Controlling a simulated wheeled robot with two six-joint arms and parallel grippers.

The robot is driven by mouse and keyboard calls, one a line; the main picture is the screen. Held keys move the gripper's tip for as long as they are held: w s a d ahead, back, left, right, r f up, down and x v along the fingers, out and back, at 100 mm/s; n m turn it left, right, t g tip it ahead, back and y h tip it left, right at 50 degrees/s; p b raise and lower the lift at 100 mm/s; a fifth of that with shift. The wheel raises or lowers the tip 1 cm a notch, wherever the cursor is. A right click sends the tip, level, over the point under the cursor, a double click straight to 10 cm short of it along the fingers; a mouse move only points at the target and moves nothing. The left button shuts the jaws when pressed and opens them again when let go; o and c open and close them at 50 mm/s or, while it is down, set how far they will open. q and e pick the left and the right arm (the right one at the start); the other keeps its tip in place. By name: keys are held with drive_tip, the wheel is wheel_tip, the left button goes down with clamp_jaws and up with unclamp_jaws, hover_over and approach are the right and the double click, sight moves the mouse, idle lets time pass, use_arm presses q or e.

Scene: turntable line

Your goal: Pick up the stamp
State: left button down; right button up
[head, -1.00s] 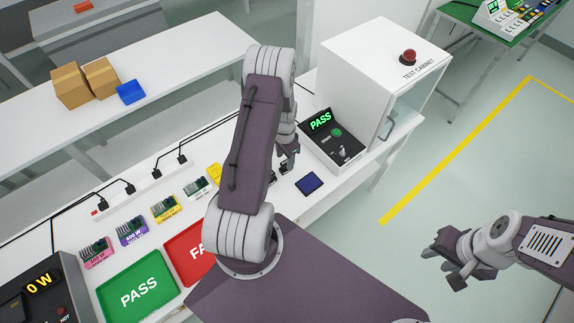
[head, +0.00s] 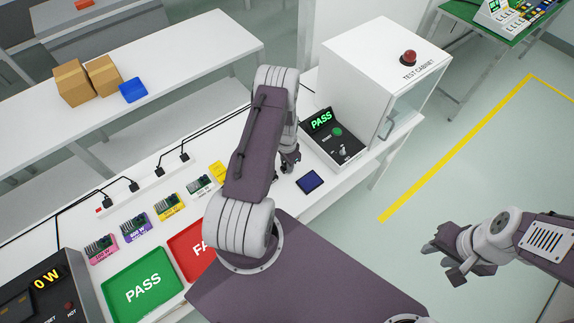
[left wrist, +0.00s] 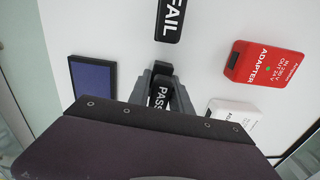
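A black stamp labelled PASS (left wrist: 157,97) shows in the left wrist view between the two grey fingers of my left gripper (left wrist: 163,85). The fingers lie along both sides of it; whether they press on it I cannot tell. A second black stamp labelled FAIL (left wrist: 171,20) lies just beyond the fingertips, apart from them. In the head view my left gripper (head: 288,158) is low over the white table, and my arm hides the stamps. My right gripper (head: 450,262) is open and empty above the floor at the right.
A dark blue pad (head: 310,181) lies right of my left gripper. A test box with a lit PASS display (head: 321,117) and a white test cabinet (head: 372,75) stand behind it. A red adapter (left wrist: 264,62) and a white one (left wrist: 232,110) lie nearby. Green PASS (head: 143,287) and red FAIL (head: 190,252) areas are in front.

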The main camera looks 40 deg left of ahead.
idle(0.3)
use_arm(q)
drive_tip(key=shift+r, duration=0.35)
drive_tip(key=r, duration=0.1)
drive_tip(key=r+b, duration=0.1)
drive_tip(key=w+r, duration=0.1)
drive_tip(key=shift+d+r+b, duration=0.35)
drive_tip(key=shift+d+b, duration=0.05)
drive_tip(key=w+d+r+b, duration=0.2)
drive_tip(key=w+d+r, duration=0.3)
drive_tip(key=d, duration=0.3)
drive_tip(key=shift+w+d+r, duration=0.3)
drive_tip(key=shift+w+r, duration=0.1)
drive_tip(key=shift+r, duration=0.4)
